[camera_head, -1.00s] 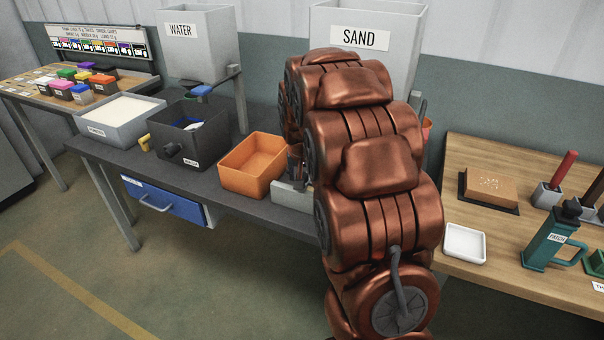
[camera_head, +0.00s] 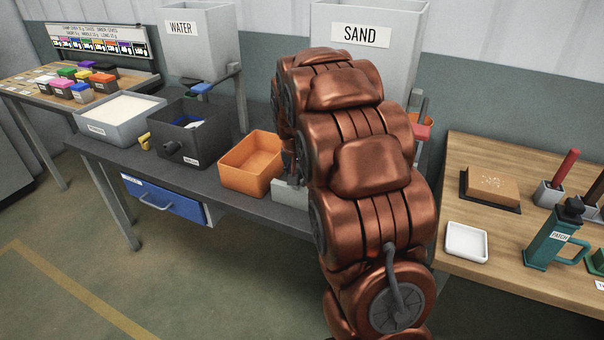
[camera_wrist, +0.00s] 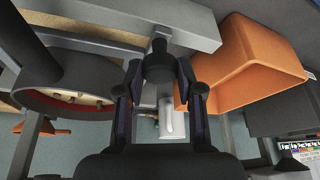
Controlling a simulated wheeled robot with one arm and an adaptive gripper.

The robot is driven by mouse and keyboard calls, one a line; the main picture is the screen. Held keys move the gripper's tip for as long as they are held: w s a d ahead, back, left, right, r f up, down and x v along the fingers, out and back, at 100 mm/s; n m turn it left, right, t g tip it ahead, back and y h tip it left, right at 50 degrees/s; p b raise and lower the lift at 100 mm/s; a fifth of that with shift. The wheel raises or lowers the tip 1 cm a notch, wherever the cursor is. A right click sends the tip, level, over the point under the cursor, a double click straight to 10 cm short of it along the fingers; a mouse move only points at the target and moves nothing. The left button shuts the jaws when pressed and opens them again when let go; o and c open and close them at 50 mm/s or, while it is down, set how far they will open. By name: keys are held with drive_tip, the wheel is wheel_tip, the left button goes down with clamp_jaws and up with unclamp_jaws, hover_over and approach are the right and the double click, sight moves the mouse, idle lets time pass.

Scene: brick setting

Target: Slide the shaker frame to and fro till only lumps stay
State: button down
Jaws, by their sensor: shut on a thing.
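In the wrist view my gripper (camera_wrist: 160,73) is closed around a dark knob (camera_wrist: 158,60), which seems to be the handle of the shaker frame, joined to a grey bar (camera_wrist: 120,27). At the left of that view is a round dark pan (camera_wrist: 68,113) with a red inner band and several pale lumps; I cannot tell how it joins the frame. In the head view my copper arm hides the handle and most of the shaker. Only a piece of its grey base (camera_head: 288,194) shows left of the arm.
An orange bin (camera_head: 250,178) stands close left of the shaker; it also shows in the wrist view (camera_wrist: 240,65). Left of it are a dark mixer box (camera_head: 170,142) and a grey tray of white powder (camera_head: 88,128). The sand hopper (camera_head: 375,20) rises behind my arm.

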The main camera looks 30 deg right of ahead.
drive_tip(key=shift+w+a, duration=0.4)
drive_tip(key=shift+w, duration=0.3)
drive_tip(key=c, duration=0.8)
unclamp_jaws()
drive_tip(key=shift+s, duration=0.1)
drive_tip(key=shift+o, duration=0.2)
drive_tip(key=shift+r, duration=0.15)
drive_tip(key=v, duration=1.1)
drive_tip(key=shift+s+r, duration=0.15)
drive_tip(key=shift+r, duration=0.2)
drive_tip(key=shift+a, duration=0.15)
